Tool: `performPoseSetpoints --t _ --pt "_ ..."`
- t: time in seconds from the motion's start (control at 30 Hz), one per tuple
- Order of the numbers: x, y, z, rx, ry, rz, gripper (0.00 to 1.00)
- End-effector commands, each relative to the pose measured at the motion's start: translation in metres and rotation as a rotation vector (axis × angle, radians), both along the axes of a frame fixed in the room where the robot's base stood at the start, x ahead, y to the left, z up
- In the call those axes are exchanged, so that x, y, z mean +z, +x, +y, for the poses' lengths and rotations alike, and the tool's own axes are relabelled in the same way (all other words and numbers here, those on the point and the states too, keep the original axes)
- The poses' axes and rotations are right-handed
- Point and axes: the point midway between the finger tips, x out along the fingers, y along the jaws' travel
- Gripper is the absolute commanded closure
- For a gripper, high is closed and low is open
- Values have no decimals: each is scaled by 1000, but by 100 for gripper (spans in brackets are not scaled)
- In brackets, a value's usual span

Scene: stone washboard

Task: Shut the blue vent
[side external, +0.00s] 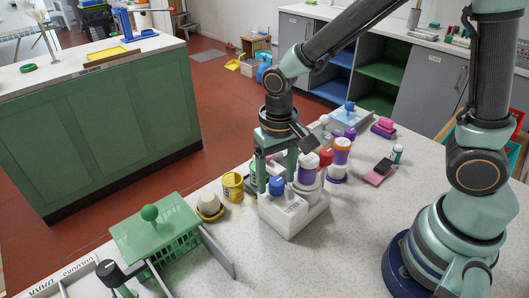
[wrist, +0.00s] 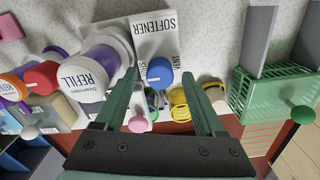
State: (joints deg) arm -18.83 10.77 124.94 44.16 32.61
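The blue vent knob (side external: 277,186) stands on top of a white container (side external: 291,218) with dark print on its side. In the wrist view the blue knob (wrist: 159,81) is beside the printed word "VENT", and the container (wrist: 157,45) reads "SOFTENER". My gripper (side external: 277,183) is open, with its green fingers on either side of the knob. In the wrist view my gripper (wrist: 162,77) shows a gap between the fingers, with the knob inside it. I cannot tell whether either finger touches the knob.
A white and purple refill bottle (side external: 309,170) stands close behind the container. A red-capped bottle (side external: 325,158) and an orange-capped bottle (side external: 341,153) stand beyond it. A yellow cup (side external: 233,186) and a green basket (side external: 160,232) are to the left. The counter front is clear.

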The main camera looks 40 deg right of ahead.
Motion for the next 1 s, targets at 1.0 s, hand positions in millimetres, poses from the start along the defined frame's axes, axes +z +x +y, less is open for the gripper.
performPoseSetpoints --t 1.0 --pt "118 0 0 0 1 -1 29"
